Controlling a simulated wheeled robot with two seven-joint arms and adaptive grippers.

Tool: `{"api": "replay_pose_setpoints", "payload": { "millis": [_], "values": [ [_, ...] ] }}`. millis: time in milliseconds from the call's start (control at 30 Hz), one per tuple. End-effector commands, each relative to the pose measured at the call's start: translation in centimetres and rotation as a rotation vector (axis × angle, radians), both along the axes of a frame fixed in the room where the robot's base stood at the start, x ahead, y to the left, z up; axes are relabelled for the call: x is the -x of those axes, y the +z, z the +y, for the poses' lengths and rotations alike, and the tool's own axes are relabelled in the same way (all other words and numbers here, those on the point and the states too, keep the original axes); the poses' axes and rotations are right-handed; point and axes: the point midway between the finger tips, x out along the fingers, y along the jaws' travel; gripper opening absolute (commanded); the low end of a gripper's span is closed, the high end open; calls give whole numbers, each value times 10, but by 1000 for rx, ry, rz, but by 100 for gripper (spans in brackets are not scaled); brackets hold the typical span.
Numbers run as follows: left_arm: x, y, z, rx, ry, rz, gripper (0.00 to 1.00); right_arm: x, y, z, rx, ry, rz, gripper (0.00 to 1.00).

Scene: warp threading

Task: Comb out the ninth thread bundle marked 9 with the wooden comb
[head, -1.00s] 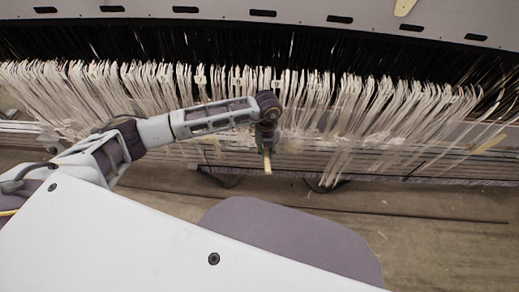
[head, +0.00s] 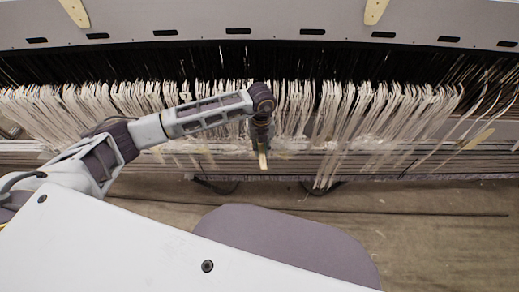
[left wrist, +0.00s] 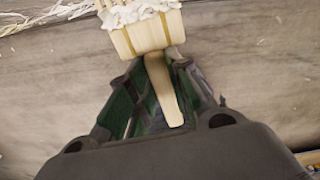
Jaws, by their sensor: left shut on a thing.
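My left gripper (head: 262,140) hangs in front of the middle of the thread row, with its jaws shut on the wooden comb's handle. In the head view only the pale handle end (head: 262,160) shows below the gripper. In the left wrist view the handle (left wrist: 163,92) runs between the fingers to the comb's block (left wrist: 147,34), with white fibres (left wrist: 130,13) bunched over its toothed end. Many white thread bundles (head: 330,108) hang in a row. I cannot read the number 9 on any bundle. My right gripper is not in view.
A grey slotted panel (head: 270,18) runs above the threads, with two pale tapered pieces (head: 75,12) (head: 375,10) on it. Horizontal bars (head: 400,163) run below the bundles. Another pale piece (head: 479,138) lies at the right. The floor (head: 430,230) in front is clear.

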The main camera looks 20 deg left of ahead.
Motion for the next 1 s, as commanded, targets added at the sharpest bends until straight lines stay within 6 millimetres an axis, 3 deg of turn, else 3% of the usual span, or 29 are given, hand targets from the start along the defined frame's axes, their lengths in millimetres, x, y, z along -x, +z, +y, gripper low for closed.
{"api": "replay_pose_setpoints", "payload": {
  "millis": [33, 1000],
  "values": [
    [-1, 6, 0, 0, 1, -1, 0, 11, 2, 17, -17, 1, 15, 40],
    [-9, 104, 3, 0, 0, -1, 0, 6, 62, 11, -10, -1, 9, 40]
  ]
}}
